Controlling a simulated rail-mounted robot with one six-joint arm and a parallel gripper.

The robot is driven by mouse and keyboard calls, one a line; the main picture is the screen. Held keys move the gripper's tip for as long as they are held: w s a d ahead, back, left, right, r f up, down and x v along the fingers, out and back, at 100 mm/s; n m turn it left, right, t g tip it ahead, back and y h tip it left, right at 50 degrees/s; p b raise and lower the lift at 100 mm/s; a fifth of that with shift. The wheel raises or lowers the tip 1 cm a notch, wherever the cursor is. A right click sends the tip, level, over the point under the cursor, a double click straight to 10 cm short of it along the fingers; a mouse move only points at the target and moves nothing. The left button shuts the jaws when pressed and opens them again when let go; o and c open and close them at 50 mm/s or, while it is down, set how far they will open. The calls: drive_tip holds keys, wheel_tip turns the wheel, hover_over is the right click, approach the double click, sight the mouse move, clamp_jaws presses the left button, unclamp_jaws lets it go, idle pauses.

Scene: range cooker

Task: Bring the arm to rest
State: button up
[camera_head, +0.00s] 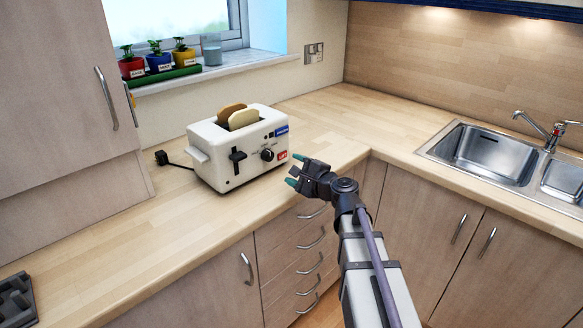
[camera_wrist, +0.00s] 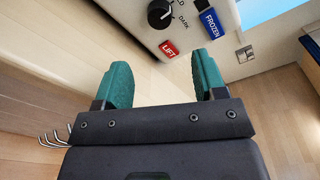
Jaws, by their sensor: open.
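My gripper (camera_head: 291,172) is at the end of my arm, just in front of the right end of the white toaster (camera_head: 228,166), above the counter's front edge. Its two green-tipped fingers are apart, with nothing between them. In the wrist view my gripper (camera_wrist: 162,85) also shows open and empty, with the toaster's lower front (camera_wrist: 222,62) beyond it. The toaster stands upright on the counter with two slices of bread (camera_head: 240,117) showing in its top slots. Its dark lever and dial face the front.
The wooden counter (camera_head: 130,245) runs along the wall and turns the corner to a steel sink (camera_head: 485,152). A hob part (camera_head: 15,298) is at the lower left. Potted plants (camera_head: 158,58) stand on the windowsill. Drawers with handles (camera_head: 310,262) are below. The counter between toaster and sink is clear.

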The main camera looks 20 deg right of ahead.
drive_tip(key=s+a+f+n+g+p, duration=0.2)
drive_tip(key=s+a+f+n+g, duration=0.3)
drive_tip(key=s+f+n+g, duration=0.55)
drive_tip(key=s+r+n+g+h+p, duration=0.3)
drive_tip(key=s+n+h+p, duration=0.3)
drive_tip(key=s, duration=0.6)
drive_tip(key=shift+n+g+h, duration=0.85)
drive_tip(key=shift+n+h, duration=0.05)
drive_tip(key=shift+n, duration=0.05)
